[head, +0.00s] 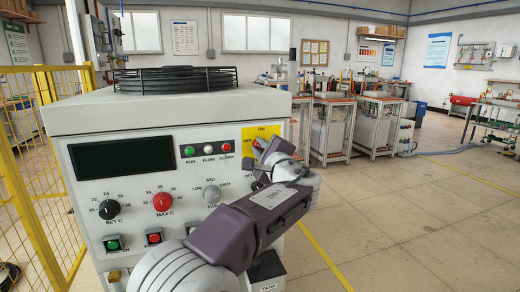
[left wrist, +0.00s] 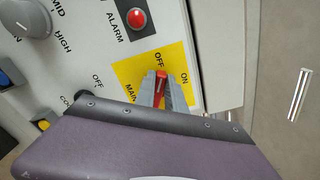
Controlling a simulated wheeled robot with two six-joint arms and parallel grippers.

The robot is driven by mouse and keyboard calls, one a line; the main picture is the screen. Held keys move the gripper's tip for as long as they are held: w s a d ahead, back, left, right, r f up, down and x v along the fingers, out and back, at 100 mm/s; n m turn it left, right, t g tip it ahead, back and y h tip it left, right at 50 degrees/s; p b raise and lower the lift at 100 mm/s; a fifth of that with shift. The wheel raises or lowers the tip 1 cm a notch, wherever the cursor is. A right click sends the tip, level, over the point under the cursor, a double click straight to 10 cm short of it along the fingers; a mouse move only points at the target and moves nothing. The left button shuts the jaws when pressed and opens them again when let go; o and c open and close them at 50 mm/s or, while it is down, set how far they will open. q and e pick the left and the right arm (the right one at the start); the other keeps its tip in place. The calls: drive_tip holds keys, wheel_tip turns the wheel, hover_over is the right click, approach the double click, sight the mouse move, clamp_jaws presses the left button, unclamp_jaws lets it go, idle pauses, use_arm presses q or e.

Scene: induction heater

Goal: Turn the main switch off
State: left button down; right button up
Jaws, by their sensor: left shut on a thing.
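The main switch sits on a yellow plate (head: 250,133) at the upper right of the machine's front panel. Its red handle (left wrist: 161,80) is between the two grey fingers of my left gripper (left wrist: 163,88), which is shut on it. In the left wrist view the handle's red end points up at the OFF label, and the ON label is to its right on the yellow plate (left wrist: 180,62). In the head view my left gripper (head: 262,148) covers most of the switch, with only a bit of red showing. My right gripper is in neither view.
The panel holds a dark display (head: 122,156), black and red knobs (head: 162,202), a fan knob (head: 212,194) and indicator lamps (head: 226,147). A black coil guard (head: 175,79) is on top. A yellow fence (head: 50,180) stands left; the floor to the right is open.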

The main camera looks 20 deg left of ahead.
use_arm(q)
drive_tip(key=c, duration=1.4)
unclamp_jaws()
drive_tip(key=shift+w, duration=0.1)
drive_tip(key=v, duration=0.9)
drive_tip(key=shift+p, duration=0.4)
